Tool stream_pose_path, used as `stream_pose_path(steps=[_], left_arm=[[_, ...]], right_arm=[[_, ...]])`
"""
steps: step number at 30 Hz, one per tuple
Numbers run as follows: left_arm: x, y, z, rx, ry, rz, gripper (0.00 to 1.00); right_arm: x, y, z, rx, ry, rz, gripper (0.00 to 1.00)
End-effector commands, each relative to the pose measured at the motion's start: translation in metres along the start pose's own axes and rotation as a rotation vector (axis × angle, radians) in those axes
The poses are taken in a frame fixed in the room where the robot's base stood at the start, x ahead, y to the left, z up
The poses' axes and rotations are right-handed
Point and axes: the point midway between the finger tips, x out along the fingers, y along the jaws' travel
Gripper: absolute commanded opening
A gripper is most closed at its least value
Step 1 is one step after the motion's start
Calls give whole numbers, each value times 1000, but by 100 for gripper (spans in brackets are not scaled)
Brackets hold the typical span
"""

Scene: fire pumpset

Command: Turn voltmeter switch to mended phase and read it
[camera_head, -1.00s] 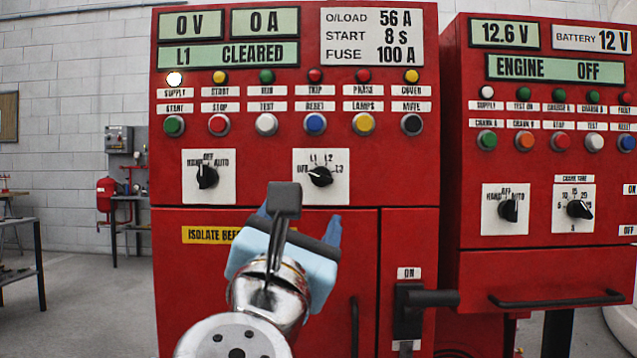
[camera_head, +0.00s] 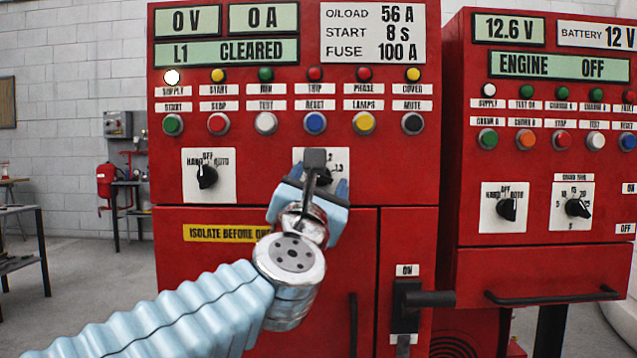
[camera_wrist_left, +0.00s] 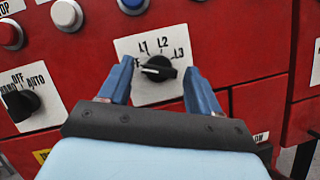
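The voltmeter switch is a black knob on a white plate marked L1, L2, L3; in the left wrist view the knob (camera_wrist_left: 157,69) has its white mark toward the left, by the partly hidden OFF label. In the head view its plate (camera_head: 342,160) is largely covered by my gripper. My left gripper (camera_head: 318,178) is in front of it. In the left wrist view its two blue fingers (camera_wrist_left: 160,68) are spread, one each side of the knob, with gaps. The voltage display (camera_head: 187,21) reads 0 V. The text display (camera_head: 227,52) reads L1 CLEARED. My right gripper is out of view.
A HAND/OFF/AUTO switch (camera_head: 207,175) sits left of the voltmeter switch. A row of push buttons, including a blue one (camera_head: 315,122), runs above. A black isolator handle (camera_head: 430,298) sticks out lower right. A second red panel (camera_head: 545,170) stands at right.

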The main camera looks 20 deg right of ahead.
Motion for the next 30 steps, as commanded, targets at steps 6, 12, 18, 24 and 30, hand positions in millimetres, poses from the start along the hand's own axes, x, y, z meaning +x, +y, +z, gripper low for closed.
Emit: stream_pose_path(steps=[6,12,18,24,30], left_arm=[[0,0,0,0,0,0,28],[0,0,0,2,0,-1,12],[0,2,0,35,1,-13,12],[1,4,2,135,1,-55,12],[2,5,4,285,2,-118,12]], right_arm=[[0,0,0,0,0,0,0],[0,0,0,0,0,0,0],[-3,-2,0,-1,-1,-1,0],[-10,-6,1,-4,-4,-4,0],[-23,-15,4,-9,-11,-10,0]])
